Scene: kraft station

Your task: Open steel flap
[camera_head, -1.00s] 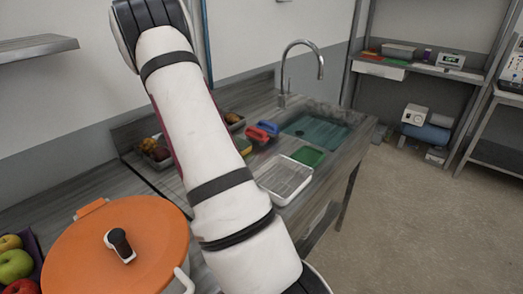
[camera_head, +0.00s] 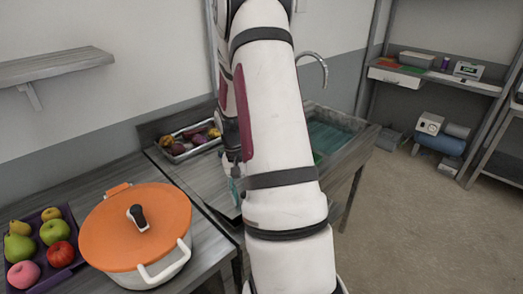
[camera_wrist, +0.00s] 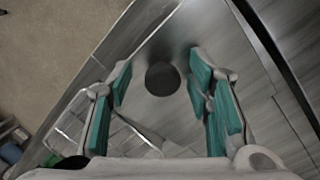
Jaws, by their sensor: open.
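My gripper (camera_wrist: 160,68) is open in the wrist view, with its teal-padded fingers apart and nothing held between them. Below and between the fingers is a grey, steel-looking surface (camera_wrist: 195,25) with a dark round spot (camera_wrist: 162,79). I cannot tell whether the spot is a hole, a knob or a recess, or whether this surface is the steel flap. In the head view, my gripper (camera_head: 235,185) is partly hidden by my arm over the counter left of the sink. No flap can be made out clearly there.
An orange-lidded pot (camera_head: 165,232) and a purple fruit tray (camera_head: 62,270) stand on the near left counter. A steel tray of produce (camera_head: 185,148) lies at the back. A sink (camera_head: 325,135) with a tall tap (camera_head: 318,58) lies beyond my arm. A shelf (camera_head: 55,65) hangs upper left.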

